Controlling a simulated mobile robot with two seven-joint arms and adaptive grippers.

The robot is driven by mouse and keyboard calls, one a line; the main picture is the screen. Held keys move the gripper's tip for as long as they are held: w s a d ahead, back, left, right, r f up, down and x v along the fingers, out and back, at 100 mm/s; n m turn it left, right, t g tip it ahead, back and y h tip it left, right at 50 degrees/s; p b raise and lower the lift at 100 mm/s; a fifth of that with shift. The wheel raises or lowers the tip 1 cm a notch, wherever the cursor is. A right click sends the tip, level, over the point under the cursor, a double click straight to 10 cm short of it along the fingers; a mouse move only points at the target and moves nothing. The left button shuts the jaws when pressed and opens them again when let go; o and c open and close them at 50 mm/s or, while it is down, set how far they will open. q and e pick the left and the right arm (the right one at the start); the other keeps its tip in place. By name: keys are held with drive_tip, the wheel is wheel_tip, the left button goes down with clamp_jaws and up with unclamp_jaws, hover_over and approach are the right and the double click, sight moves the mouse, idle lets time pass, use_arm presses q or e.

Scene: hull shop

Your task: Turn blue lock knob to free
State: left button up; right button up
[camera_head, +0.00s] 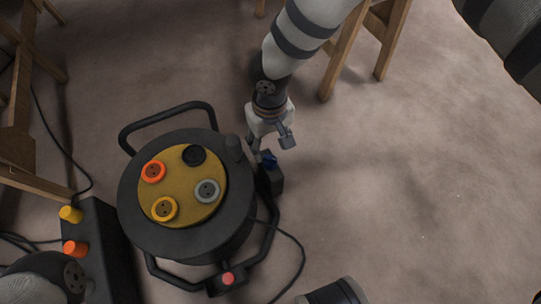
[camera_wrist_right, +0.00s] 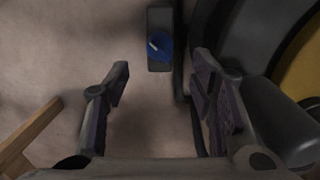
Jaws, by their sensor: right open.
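The blue lock knob (camera_head: 268,160) sits on a small dark box (camera_head: 275,181) at the right side of a black cable reel (camera_head: 135,215). In the right wrist view the knob (camera_wrist_right: 162,47) is round, with a short pale mark slanting toward its upper left. My right gripper (camera_head: 269,143) is open and empty, close to the knob in the head view. In the right wrist view its two fingers (camera_wrist_right: 161,78) stand apart, and the knob shows just beyond the gap between their tips. I cannot read any lock or free marking. My left gripper is not in view.
The reel's yellow face (camera_head: 180,186) carries several round sockets, and its black tube frame (camera_head: 271,240) runs close to the knob box. A dark box with yellow and orange plugs (camera_head: 98,250) stands at left. Wooden trestles (camera_head: 340,50) stand behind. Floor at right is clear.

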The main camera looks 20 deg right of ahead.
sight(270, 158)
wheel_tip(270, 158, down, 8)
drive_tip(key=b, duration=0.3)
drive_tip(key=shift+r, duration=0.2)
drive_tip(key=shift+c, duration=0.3)
drive_tip(key=c, duration=1.1)
